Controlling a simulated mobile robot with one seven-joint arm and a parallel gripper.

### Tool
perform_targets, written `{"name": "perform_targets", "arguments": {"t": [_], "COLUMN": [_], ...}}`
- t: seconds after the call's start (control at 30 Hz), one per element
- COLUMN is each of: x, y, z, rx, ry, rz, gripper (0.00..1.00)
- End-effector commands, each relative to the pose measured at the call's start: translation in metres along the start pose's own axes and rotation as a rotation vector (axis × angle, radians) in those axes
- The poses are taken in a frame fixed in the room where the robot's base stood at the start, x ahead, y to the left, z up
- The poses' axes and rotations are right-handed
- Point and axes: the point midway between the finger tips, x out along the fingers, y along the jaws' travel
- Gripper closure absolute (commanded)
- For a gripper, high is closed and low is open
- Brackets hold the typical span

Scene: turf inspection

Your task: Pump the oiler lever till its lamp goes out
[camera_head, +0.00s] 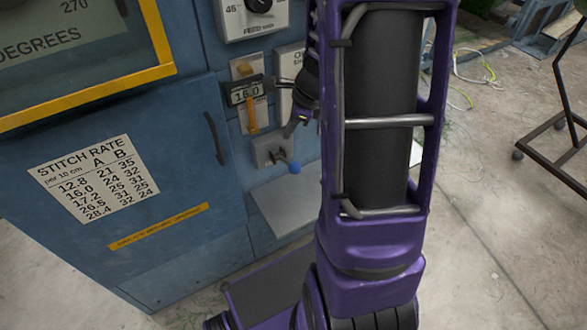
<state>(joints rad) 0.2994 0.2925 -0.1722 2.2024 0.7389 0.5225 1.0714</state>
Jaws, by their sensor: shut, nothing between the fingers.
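A lever with a blue knob (294,168) sticks out from a small grey plate (268,151) on the front of the blue machine. A pale panel (288,62) whose label begins with "O" is mostly hidden behind my purple arm; no lamp can be made out on it. My gripper (290,128) is partly hidden by my arm and small in the view. It looks shut and empty, a little above the blue knob and apart from it.
A small display (247,92) reading 16.0 sits left of my gripper, with an orange strip (252,119) below. A dial box (252,18) is above. A stitch rate chart (94,178) and black handle (213,138) are left. A pale ledge (285,203) lies below the lever.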

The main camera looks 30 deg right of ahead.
Motion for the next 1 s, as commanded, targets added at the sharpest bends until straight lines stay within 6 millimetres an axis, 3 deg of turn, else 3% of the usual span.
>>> {"name": "perform_targets", "arguments": {"t": [0.03, 0.1, 0.4, 1.0], "x": [0.012, 0.018, 0.032, 0.035], "y": [0.005, 0.010, 0.023, 0.025], "z": [-0.006, -0.011, -0.024, -0.025], "rx": [0.000, 0.000, 0.000, -0.001], "ry": [0.000, 0.000, 0.001, 0.000], "rz": [-0.001, 0.000, 0.001, 0.000], "gripper": [1.00, 1.00, 1.00, 1.00]}}
